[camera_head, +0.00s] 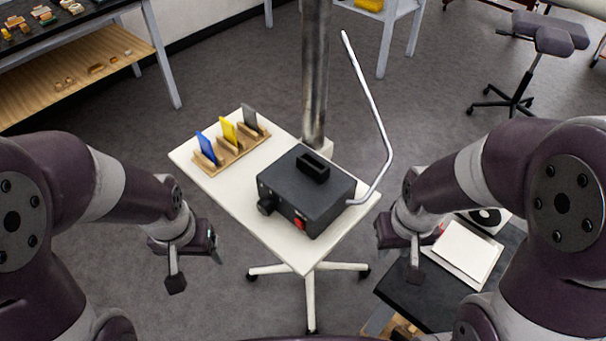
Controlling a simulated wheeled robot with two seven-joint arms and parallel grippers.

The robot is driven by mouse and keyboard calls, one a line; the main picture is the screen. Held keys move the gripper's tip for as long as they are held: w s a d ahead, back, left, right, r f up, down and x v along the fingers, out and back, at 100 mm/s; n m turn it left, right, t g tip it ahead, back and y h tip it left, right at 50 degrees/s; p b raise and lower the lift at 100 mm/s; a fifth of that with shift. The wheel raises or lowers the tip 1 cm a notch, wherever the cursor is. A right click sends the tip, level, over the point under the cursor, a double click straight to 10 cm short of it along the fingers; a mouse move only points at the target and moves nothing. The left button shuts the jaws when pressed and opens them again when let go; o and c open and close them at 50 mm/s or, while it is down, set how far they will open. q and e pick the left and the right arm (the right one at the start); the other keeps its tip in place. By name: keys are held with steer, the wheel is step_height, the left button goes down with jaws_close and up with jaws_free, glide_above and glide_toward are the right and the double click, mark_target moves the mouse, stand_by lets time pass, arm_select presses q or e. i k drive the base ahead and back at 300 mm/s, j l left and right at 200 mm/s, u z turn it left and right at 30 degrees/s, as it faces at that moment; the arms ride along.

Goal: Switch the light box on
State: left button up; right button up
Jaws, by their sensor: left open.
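The light box (318,199) is a dark box on a small white table (237,206). Its front face carries a black knob (266,206) at the left and a red switch (299,223) at the right. A slotted black piece sits on its top, and a pale bent arm rises from its right side. I cannot tell whether it is lit. My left gripper (196,268) is open and empty, off the table's left edge. My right gripper (414,262) hangs to the right of the table, apart from the box; its jaw gap is unclear.
A wooden rack (231,153) with blue, yellow and grey plates stands on the white table, behind and left of the box. A metal pole (316,80) rises behind the table. A dark table (424,299) with white items lies below my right arm.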

mark_target(298, 223)
steer(key=k+j+z, duration=0.45)
steer(key=j, duration=0.25)
steer(key=k+j+z, duration=0.5)
steer(key=j, duration=0.15)
